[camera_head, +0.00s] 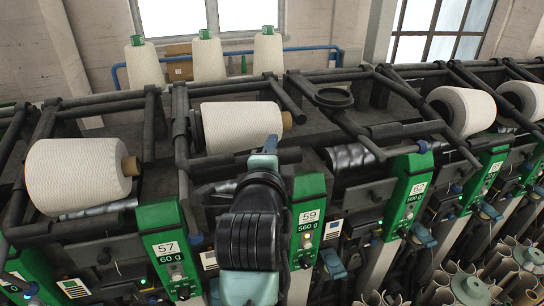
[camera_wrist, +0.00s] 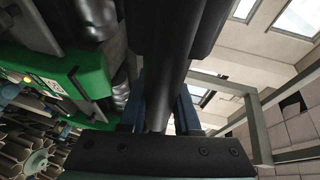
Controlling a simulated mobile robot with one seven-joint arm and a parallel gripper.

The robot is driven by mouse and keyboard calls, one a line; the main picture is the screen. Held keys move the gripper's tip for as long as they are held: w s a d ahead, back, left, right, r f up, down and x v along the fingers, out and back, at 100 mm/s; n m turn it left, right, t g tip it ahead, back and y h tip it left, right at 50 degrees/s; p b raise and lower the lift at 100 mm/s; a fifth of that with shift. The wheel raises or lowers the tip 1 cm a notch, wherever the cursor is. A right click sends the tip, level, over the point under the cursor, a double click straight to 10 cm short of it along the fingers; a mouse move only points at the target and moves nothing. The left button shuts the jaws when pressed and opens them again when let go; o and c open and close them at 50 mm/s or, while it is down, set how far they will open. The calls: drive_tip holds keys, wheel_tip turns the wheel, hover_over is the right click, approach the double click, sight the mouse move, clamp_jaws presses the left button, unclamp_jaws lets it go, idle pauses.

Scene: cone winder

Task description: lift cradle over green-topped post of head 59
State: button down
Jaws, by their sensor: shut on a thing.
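My gripper (camera_head: 264,152) is in front of the white cone (camera_head: 235,124) at head 59. It is shut on the dark front bar of the cradle (camera_head: 289,156). In the wrist view the dark cradle bar (camera_wrist: 172,85) runs between my two blue-grey fingers (camera_wrist: 160,112). The cone lies on its side between the cradle arms, its brown tube end to the right. The green-topped post (camera_head: 309,188) with the label 59 and 560 g stands just right of my wrist, below the bar's right end. My wrist hides part of the head's front.
The green post of head 57 (camera_head: 168,248) stands at left, with a white cone (camera_head: 78,175) beside it. Another green post (camera_head: 411,188) stands at right, near an empty cradle with a dark ring (camera_head: 334,97). Several upright cones with green tops stand behind the machine.

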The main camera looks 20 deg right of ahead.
drive_tip(key=shift+f, duration=0.25)
drive_tip(key=c, duration=0.6)
unclamp_jaws()
drive_tip(key=b+v, duration=0.5)
drive_tip(key=v, duration=0.8)
drive_tip(key=shift+r, duration=0.1)
